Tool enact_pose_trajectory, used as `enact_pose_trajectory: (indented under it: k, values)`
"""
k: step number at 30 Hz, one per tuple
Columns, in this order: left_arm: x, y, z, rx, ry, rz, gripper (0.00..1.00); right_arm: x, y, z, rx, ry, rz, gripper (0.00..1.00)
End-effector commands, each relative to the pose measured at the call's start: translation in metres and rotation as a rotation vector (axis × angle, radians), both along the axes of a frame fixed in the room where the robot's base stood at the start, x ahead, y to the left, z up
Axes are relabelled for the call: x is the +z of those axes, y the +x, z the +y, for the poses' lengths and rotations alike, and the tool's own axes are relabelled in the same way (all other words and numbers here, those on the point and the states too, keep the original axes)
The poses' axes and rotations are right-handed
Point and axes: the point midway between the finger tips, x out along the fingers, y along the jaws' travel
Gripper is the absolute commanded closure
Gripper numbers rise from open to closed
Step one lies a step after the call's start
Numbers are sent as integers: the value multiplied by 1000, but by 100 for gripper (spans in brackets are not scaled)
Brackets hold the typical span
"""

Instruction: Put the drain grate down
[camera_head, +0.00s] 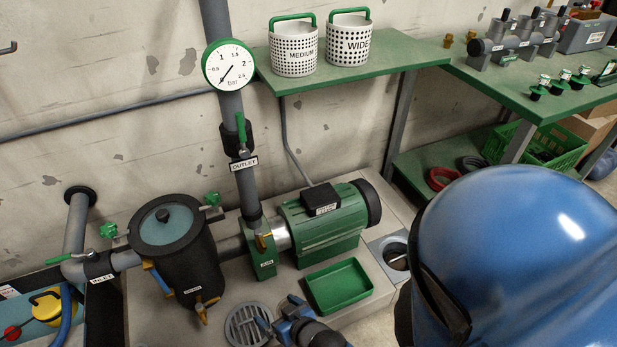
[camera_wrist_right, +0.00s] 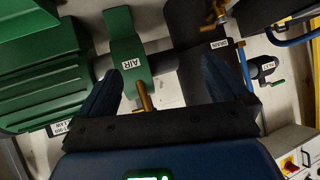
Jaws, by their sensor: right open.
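The drain grate (camera_head: 247,325), a round grey slotted disc, lies flat on the pale plinth at the bottom of the head view, in front of the black strainer pot. My right gripper (camera_head: 279,313) is just to its right, with its fingers spread and nothing between them. In the right wrist view the two blue fingers (camera_wrist_right: 163,85) are apart, with the green AIR block and an orange-brown lever behind the gap. The grate cannot be made out in that view. A square drain opening (camera_head: 397,258) with a round hole lies uncovered right of the pump. My left gripper is out of view.
A green tray (camera_head: 338,286) sits close to the right gripper, below the green pump (camera_head: 322,226). The strainer pot (camera_head: 174,245) has a DRAIN valve low at its front. White baskets (camera_head: 293,50) stand on the green shelf.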

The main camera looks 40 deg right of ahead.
Motion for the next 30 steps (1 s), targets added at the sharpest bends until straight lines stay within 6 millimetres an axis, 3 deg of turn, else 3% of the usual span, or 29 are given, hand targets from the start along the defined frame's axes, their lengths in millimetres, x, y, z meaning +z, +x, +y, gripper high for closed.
enact_pose_trajectory:
  k: [1,6,12,18,30]
  values:
    - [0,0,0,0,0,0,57,19,-18,-5,-1,-15,-73,0]
    - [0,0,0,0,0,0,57,94,-57,-15,-1,-76,-328,0]
    - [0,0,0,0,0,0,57,156,-88,-20,-11,-129,-515,0]
    - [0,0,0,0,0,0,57,176,-97,-21,-15,-147,-574,0]
    - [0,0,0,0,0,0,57,176,-96,-21,-15,-146,-575,2]
